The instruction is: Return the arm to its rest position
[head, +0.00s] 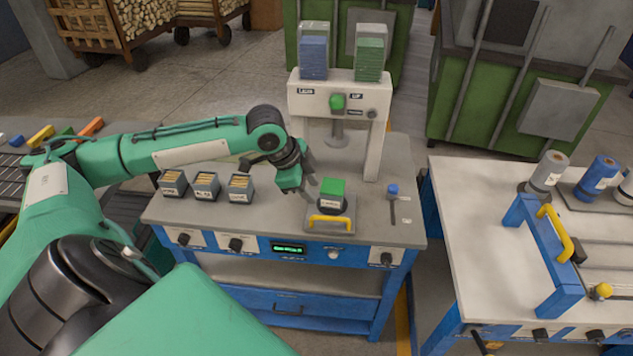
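My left arm (185,150) reaches in from the left over the grey-topped blue workstation (270,215). My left gripper (309,180) is above the bench top, just left of a green block (332,187). The gripper and block look apart. The fingers are small and dark here, so I cannot tell whether they are open or shut. The green block sits on a dark, labelled holder on a grey plate with a yellow handle (331,221). My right gripper is not in view.
Three small bins (206,187) stand left of the gripper. A white frame (335,97) with a green button rises behind it. A blue-capped piece (392,190) is at the right. Another bench (490,220) stands beyond a gap. Green cabinets (515,110) stand behind.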

